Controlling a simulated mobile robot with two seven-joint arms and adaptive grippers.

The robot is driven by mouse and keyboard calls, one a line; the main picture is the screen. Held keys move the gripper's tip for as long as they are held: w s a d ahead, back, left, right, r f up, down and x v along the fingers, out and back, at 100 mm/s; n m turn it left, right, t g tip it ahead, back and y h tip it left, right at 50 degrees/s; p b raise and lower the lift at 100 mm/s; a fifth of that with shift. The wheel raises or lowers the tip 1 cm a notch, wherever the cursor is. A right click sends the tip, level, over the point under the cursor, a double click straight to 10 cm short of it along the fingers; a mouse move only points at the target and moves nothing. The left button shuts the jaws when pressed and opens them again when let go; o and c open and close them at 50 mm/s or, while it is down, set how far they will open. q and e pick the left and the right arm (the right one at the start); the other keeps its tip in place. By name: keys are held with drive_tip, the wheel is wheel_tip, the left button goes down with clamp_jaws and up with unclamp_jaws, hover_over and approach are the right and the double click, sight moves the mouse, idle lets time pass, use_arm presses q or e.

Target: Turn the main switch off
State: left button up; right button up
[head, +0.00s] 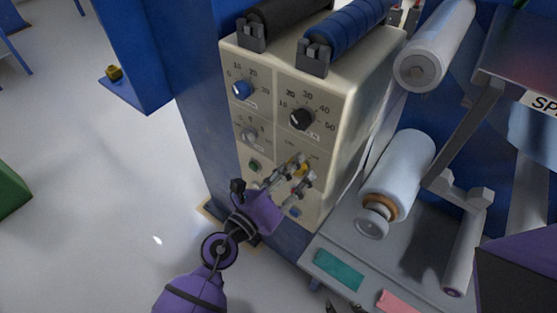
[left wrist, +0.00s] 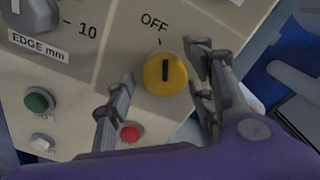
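The main switch is a yellow round knob with a black bar (left wrist: 165,75), below the OFF label on the cream control panel (head: 325,90). Its bar stands near upright in the left wrist view, roughly toward the small OFF mark. In the head view the yellow knob (head: 302,170) is partly hidden by my left gripper (head: 303,173). My left gripper (left wrist: 163,68) is open, with one finger on each side of the knob in the picture and a gap to each. Two dark, parted tips at the head view's bottom edge look like my right gripper (head: 344,307).
A red button (left wrist: 130,133) lies just below the knob, near the left finger. A green button (left wrist: 39,100) and dials are close by on the panel. A film roll (head: 402,175) and a grey shelf stand right of the panel. Open floor lies left.

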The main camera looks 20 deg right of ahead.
use_arm(q)
drive_tip(key=c, duration=0.9)
drive_tip(key=shift+n+p, duration=0.8)
drive_tip(key=shift+n, duration=0.3)
drive_tip(key=o, duration=1)
drive_tip(key=shift+a, duration=0.1)
drive_tip(key=shift+o, duration=0.2)
use_arm(e)
drive_tip(key=shift+w+r, duration=0.25)
drive_tip(key=shift+r, duration=0.55)
use_arm(q)
drive_tip(key=v, duration=1.2)
use_arm(e)
drive_tip(key=shift+r, duration=0.1)
